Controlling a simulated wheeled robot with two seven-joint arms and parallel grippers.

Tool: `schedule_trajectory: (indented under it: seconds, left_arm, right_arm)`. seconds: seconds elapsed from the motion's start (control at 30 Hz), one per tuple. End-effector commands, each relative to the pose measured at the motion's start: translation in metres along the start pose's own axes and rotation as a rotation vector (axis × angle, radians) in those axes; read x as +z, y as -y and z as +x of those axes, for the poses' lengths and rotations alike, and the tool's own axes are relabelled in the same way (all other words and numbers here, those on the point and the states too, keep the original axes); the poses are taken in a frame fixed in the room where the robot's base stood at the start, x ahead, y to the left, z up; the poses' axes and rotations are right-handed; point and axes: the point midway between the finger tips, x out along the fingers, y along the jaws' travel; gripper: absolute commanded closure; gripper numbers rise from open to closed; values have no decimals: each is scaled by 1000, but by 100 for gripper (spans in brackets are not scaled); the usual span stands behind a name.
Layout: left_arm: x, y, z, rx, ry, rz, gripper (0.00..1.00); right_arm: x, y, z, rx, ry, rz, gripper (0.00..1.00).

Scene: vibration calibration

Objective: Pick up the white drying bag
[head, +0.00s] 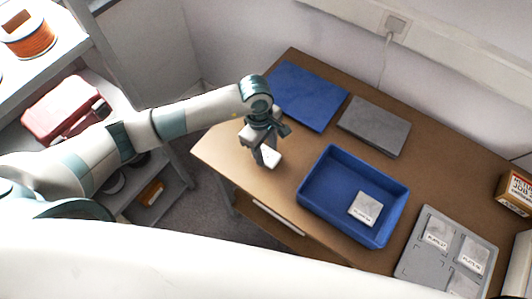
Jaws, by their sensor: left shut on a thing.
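My left gripper (264,150) is over the left end of the brown table. It is shut on a small white drying bag (271,159), which shows at its fingertips and is partly covered by the fingers. I cannot tell whether the bag touches the table. Another white bag with dark print (365,208) lies in the blue tray (314,196), toward its right side. Several similar white bags, one of them here (437,234), lie in the grey compartment tray (408,262) at the right. My right gripper is not in view.
A blue mat (308,95) and a grey slab (374,126) lie at the back of the table (225,150). A printed box (516,190) stands at the right edge. A shelf at the left holds a red case (62,108) and an orange spool (28,38).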

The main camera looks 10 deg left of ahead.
Motion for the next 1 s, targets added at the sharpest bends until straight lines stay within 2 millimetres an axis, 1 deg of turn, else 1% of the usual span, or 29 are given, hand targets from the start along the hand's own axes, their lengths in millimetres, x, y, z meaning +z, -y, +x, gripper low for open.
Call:
schedule_trajectory:
  seconds: [0.03,0.13,0.17,0.2,0.5,0.7,0.83,1.0]
  left_arm:
    - [0,-1,-4,5,-2,3,79]
    - [2,-2,-19,7,-2,4,79]
    - [6,-2,-23,5,0,6,79]
    - [16,-2,-25,4,2,7,79]
    - [77,-9,-53,6,1,7,79]
    - [109,-11,-68,3,0,5,79]
    - [120,-12,-75,2,-1,2,79]
    - [126,-12,-79,0,-1,1,79]
  right_arm:
    - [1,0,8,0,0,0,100]
    - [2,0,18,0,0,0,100]
    - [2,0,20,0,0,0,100]
    - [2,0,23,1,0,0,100]
    - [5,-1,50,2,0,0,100]
    - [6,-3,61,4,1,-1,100]
    - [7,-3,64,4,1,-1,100]
    - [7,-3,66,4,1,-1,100]
